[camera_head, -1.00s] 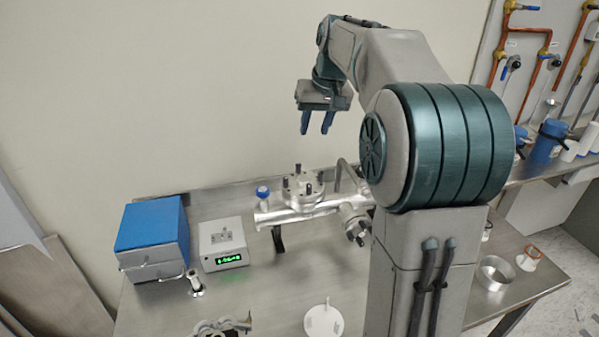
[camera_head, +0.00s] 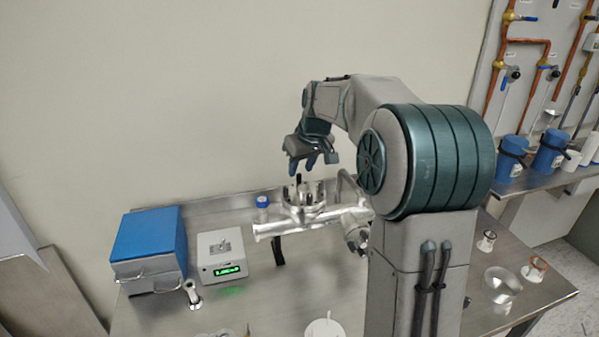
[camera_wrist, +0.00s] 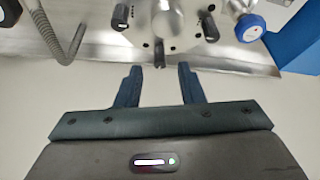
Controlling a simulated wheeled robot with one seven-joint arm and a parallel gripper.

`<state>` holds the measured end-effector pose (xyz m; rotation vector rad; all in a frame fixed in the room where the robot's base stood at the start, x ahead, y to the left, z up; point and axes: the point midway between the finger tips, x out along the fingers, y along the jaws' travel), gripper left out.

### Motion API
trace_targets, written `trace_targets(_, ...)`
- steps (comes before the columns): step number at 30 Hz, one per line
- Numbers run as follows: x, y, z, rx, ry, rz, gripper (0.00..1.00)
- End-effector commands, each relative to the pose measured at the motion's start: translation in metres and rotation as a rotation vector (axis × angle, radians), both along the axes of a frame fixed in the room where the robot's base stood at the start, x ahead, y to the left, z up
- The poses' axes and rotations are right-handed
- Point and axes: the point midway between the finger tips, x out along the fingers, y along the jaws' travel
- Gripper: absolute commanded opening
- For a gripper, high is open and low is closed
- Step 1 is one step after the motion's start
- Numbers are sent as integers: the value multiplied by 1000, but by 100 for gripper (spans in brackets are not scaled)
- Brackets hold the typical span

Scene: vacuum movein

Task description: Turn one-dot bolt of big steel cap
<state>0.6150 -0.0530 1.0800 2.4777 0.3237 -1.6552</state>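The big steel cap (camera_head: 304,197) is a round flange on top of a steel pipe body, with dark upright bolts around it. In the wrist view the cap (camera_wrist: 168,20) shows a bolt on the left (camera_wrist: 121,16), one on the right (camera_wrist: 210,27) and one nearest me (camera_wrist: 160,53). Small dark dots show on the rim, but I cannot tell which bolt is the one-dot bolt. My gripper (camera_head: 302,168) is above the cap. In the wrist view my gripper (camera_wrist: 160,72) is open and empty, its fingertips short of the nearest bolt, which lines up between them.
A blue-knobbed valve (camera_head: 262,199) stands left of the cap. A grey box with a green display (camera_head: 221,254) and a blue box (camera_head: 150,242) are further left. A curved hose (camera_wrist: 72,38) rises on the cap's other side. Glassware (camera_head: 503,282) sits at the right of the bench.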

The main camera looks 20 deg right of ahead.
Motion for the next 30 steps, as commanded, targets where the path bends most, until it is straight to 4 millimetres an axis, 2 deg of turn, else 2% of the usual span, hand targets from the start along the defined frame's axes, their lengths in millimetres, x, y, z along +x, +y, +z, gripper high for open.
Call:
trace_targets(1, 3, 1, -8, 0, 4, 2, 35)
trace_targets(6, 9, 3, -22, 0, 1, 1, 35)
trace_targets(16, 10, 3, -25, 0, 0, 0, 35)
trace_targets(17, 10, 3, -25, 0, 0, 0, 32)
trace_targets(20, 10, 3, -25, 0, 0, 0, 4)
trace_targets(21, 10, 3, -25, 0, 0, 0, 0)
trace_targets(30, 10, 3, -25, 0, 1, -17, 0)
